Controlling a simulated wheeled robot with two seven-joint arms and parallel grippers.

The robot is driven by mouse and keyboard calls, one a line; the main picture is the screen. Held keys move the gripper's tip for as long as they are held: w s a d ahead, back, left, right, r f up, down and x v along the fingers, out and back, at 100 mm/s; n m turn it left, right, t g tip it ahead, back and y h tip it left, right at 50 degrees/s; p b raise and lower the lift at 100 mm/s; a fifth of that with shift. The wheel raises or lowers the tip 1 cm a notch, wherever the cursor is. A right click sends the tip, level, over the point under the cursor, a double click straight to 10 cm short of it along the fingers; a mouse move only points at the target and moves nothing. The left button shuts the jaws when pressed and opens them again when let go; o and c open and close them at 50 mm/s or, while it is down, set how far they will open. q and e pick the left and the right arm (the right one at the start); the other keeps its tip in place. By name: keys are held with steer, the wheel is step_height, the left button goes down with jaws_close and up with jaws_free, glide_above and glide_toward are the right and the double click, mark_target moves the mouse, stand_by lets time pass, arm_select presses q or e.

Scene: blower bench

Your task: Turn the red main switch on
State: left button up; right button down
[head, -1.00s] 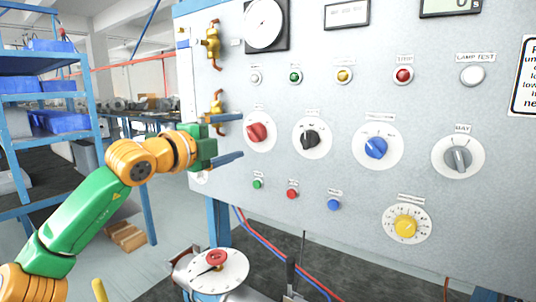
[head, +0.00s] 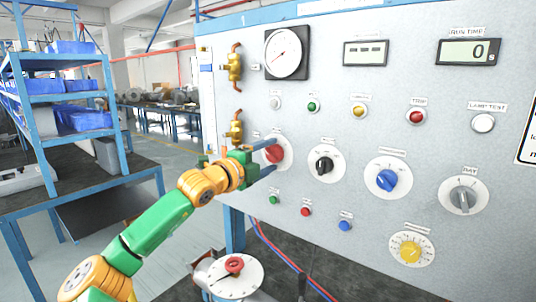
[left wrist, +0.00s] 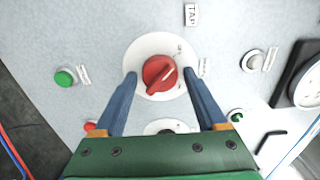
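The red main switch (head: 274,153) is a red rotary knob on a round white dial plate at the left of the grey panel. In the left wrist view the red knob (left wrist: 159,71) lies between and beyond the fingertips, its white pointer line slanting up and to the right. My left gripper (head: 268,158) is open, its two blue fingers pointing at the knob, one above the other in the head view. In the left wrist view the left gripper (left wrist: 160,80) has a clear gap on either side of the knob. My right gripper is not in view.
A black knob (head: 324,165) sits right of the red one, then a blue knob (head: 387,180) and a grey knob (head: 463,198). Small push buttons lie above and below. Brass valve fittings (head: 235,66) stick out at the panel's left edge.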

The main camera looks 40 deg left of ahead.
arm_select(q)
steer(key=c, duration=1)
steer(key=shift+f+m, duration=0.1)
steer(key=shift+m, duration=0.2)
steer(key=shift+m+b, duration=0.3)
steer(key=shift+b, duration=0.05)
steer(key=shift+m+b, duration=0.5)
steer(key=shift+m, duration=0.7)
steer(key=m+b, duration=0.1)
steer(key=m, duration=0.3)
steer(key=shift+m, duration=0.3)
steer(key=m, duration=0.4)
steer(key=shift+m, duration=0.3)
steer(key=m, duration=0.4)
steer(key=shift+m, duration=0.7)
